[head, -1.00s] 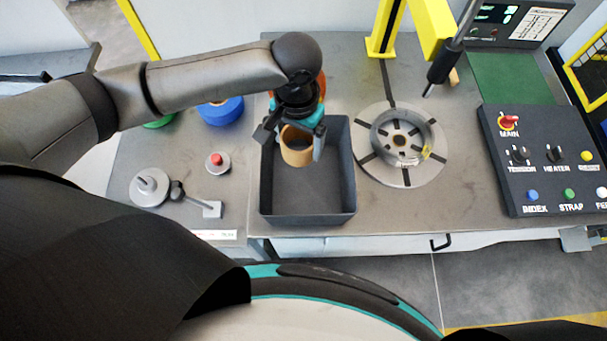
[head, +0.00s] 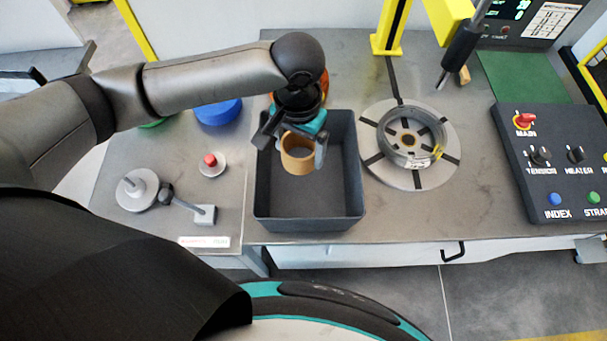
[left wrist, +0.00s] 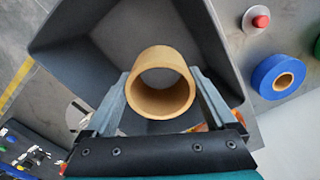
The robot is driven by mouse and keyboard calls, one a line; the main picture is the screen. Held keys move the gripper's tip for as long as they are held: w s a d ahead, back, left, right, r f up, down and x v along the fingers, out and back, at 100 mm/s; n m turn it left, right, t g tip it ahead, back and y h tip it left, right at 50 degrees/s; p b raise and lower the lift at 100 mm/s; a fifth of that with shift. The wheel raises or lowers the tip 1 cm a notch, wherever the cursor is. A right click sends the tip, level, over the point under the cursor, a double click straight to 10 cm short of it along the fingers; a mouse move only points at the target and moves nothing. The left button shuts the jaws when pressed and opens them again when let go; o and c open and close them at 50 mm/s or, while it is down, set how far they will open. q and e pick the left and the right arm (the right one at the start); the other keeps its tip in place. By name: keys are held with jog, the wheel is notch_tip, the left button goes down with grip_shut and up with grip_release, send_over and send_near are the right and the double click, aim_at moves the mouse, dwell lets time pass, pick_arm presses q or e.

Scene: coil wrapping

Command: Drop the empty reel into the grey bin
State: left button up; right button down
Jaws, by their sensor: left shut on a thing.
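The empty reel is a tan, hollow ring (head: 297,160); it also shows in the left wrist view (left wrist: 160,82) with its open bore facing the camera. My left gripper (head: 294,146) is shut on the reel, one finger on each side of it. The grey bin (head: 345,212) is a dark, open box on the table. In both views the reel lies over the inside of the bin, which looks empty otherwise. How high the reel is above the bin floor is hard to tell. My right gripper is not in view.
A round slotted turntable (head: 376,168) with a metal coil (head: 430,135) stands right of the bin. A control panel (head: 560,170) is farther right. A blue roll (head: 218,113), a red button (head: 211,160) and a small metal fixture (head: 137,190) lie to the left.

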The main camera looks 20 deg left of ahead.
pick_arm(q)
jog(key=o, duration=1.2)
jog(key=shift+o, duration=0.2)
notch_tip(320, 180, up, 15)
jog(key=p, duration=0.2)
jog(key=shift+r+p, duration=0.15)
jog(key=shift+p, duration=0.15)
